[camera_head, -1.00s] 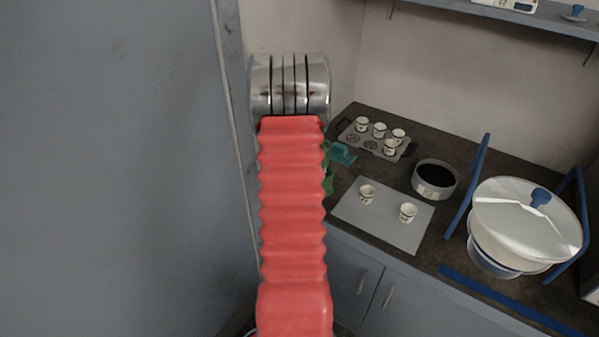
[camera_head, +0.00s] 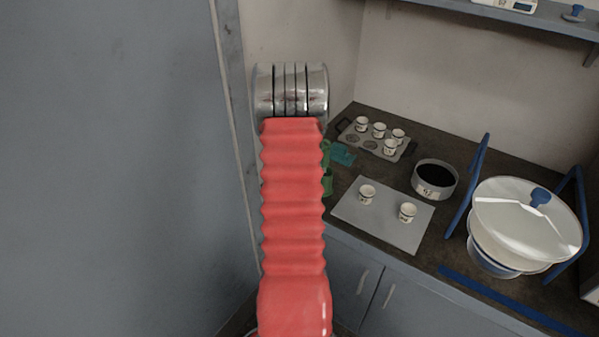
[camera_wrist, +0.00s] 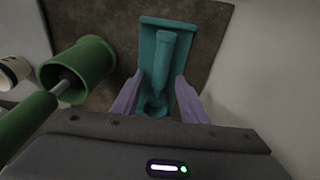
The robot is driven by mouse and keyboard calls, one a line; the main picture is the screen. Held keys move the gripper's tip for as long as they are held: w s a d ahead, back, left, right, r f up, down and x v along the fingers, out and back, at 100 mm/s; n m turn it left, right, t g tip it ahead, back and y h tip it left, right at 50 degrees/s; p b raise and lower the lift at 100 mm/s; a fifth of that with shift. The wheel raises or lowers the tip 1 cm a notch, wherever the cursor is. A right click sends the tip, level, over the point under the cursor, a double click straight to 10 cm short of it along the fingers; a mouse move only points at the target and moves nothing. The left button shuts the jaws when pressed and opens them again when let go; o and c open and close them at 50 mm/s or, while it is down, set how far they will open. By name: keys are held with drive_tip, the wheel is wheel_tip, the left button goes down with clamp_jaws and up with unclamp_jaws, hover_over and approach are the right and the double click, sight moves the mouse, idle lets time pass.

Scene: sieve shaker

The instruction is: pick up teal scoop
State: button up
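The teal scoop (camera_wrist: 164,65) is in the upper middle of the wrist view, against the dark counter, with its long raised part pointing away from my gripper. It also shows in the head view (camera_head: 343,154), partly hidden behind my arm. My gripper (camera_wrist: 158,92) is open. Its two purple fingers reach toward the near end of the scoop, one on each side, with gaps between them and the raised part. I cannot tell how far above the counter the fingertips are. The gripper is hidden behind my red arm in the head view.
A green cup-like thing (camera_wrist: 88,64) and a green handle (camera_wrist: 24,124) lie close left of my gripper. A pale wall (camera_wrist: 270,70) is close on the right. A muffin-style tray (camera_head: 366,141) with small cups, a grey mat (camera_head: 385,226) and a sieve (camera_head: 434,181) are further right.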

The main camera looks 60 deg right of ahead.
drive_tip(key=shift+c, duration=0.5)
clamp_jaws()
